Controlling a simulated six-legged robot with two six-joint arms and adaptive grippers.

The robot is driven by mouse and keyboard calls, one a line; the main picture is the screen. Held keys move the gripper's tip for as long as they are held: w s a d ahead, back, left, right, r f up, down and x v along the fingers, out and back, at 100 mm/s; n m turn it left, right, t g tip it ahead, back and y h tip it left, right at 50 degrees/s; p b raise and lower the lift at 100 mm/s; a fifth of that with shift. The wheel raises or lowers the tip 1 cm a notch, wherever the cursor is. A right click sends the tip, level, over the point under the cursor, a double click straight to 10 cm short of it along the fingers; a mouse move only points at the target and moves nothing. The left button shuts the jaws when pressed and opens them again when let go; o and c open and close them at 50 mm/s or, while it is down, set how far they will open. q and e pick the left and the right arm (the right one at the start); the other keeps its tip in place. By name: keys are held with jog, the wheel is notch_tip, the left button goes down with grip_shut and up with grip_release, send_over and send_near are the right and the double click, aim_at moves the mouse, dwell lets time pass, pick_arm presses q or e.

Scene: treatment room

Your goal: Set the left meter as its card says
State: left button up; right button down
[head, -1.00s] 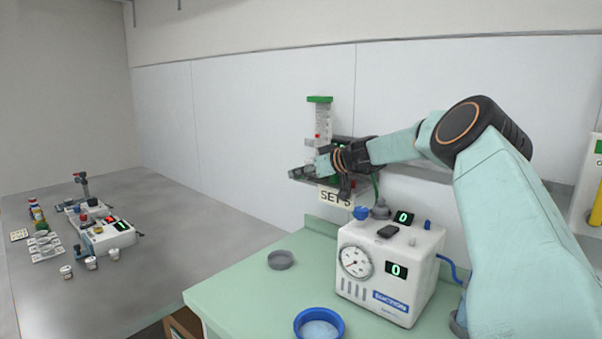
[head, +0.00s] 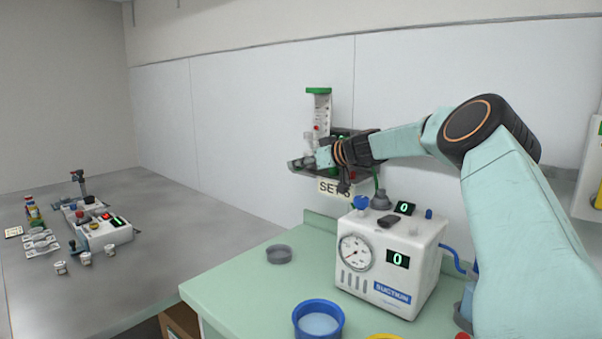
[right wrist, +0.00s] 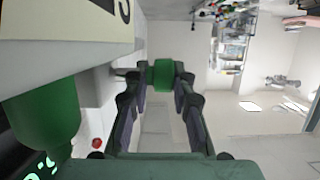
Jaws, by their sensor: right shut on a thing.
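The left meter (head: 318,112) is a clear upright tube with a green top, on a wall rail behind the suction unit. Its card (head: 333,188) hangs below and reads "SET" with a figure partly covered by my gripper. The card also shows at the top of the right wrist view (right wrist: 118,12), cut off. My right gripper (head: 318,162) is at the foot of the meter. In the right wrist view its fingers are shut on a green knob (right wrist: 161,74). The meter's reading is too small to tell. My left gripper is not in view.
A white suction unit (head: 385,262) with a round gauge and displays reading 0 stands on the green counter (head: 235,285). A blue-rimmed bowl (head: 319,320) and a grey dish (head: 279,254) are in front. A grey table (head: 150,225) with instruments is at left.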

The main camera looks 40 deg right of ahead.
jog(key=shift+a+f, duration=0.25)
jog(key=shift+f, duration=0.05)
jog(key=c, duration=1.5)
grip_release()
jog(key=shift+o, duration=1.4)
jog(key=shift+r, duration=0.2)
jog(key=shift+s+d, duration=0.1)
jog(key=shift+d, duration=0.05)
jog(key=shift+s+r, duration=0.1)
jog(key=shift+s, duration=0.1)
jog(key=v, duration=0.6)
jog(key=shift+s, duration=0.3)
jog(key=shift+r, duration=0.2)
